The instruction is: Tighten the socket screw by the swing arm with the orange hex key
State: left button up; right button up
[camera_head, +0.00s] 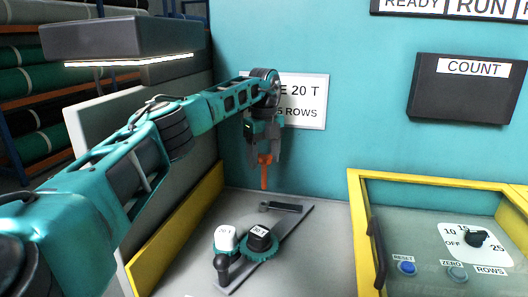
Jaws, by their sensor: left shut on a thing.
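My left gripper (264,150) is shut on the orange hex key (265,172), which hangs upright, point down, in front of the teal wall. The key's tip is above the grey bench, apart from what lies below it. The swing arm (285,207) appears to be the dark bar on the grey plate below the key. A white-topped part (225,239) and a black-topped gear (260,240) stand nearer on the same plate. I cannot make out the socket screw clearly at this size. My right gripper is not in view.
A yellow-framed clear cover (355,225) with a dark handle stands at the right over a panel with a dial (476,239) and buttons. A yellow edge (180,232) bounds the bench on the left. A dark COUNT box (468,90) is on the wall.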

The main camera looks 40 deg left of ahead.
aim_at(264, 187)
pick_arm(q)
jog(key=shift+f, duration=2)
jog(key=shift+f, duration=1.05)
jog(key=shift+f, duration=0.25)
jog(key=o, duration=1.5)
jog(key=shift+c, duration=0.2)
notch_tip(264, 187, up, 13)
